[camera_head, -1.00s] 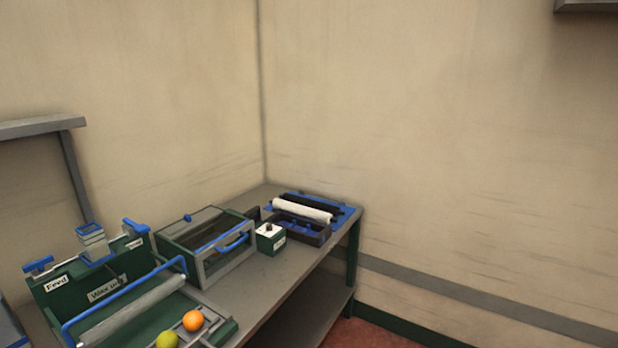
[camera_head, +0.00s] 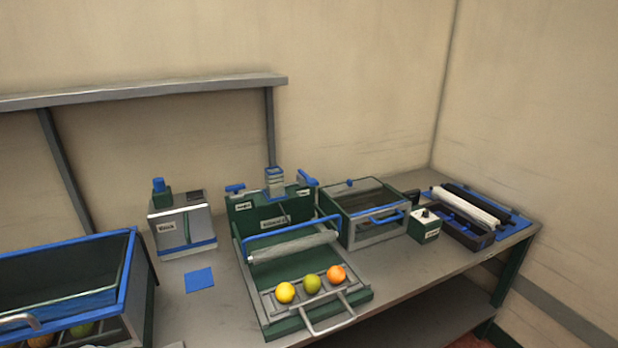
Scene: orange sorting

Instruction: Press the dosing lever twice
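A green machine (camera_head: 268,212) with small white labels stands on the bench in the middle of the head view. A blue-topped lever (camera_head: 235,188) sits at its upper left and another blue lever (camera_head: 307,178) at its upper right. I cannot tell from the labels which is the dosing lever. A clear container with a blue rim (camera_head: 275,180) stands between them. A grey roller (camera_head: 293,246) lies below a blue bar. Yellow (camera_head: 285,292), green (camera_head: 312,284) and orange (camera_head: 336,273) fruits rest on the front rack. Neither gripper is in view.
A grey box with a blue knob (camera_head: 182,228) and a flat blue square (camera_head: 200,279) are left of the machine. A blue-rimmed tank (camera_head: 134,262) is far left. A lidded glass case (camera_head: 375,222), a small labelled box (camera_head: 424,226) and a roller tray (camera_head: 472,232) are right.

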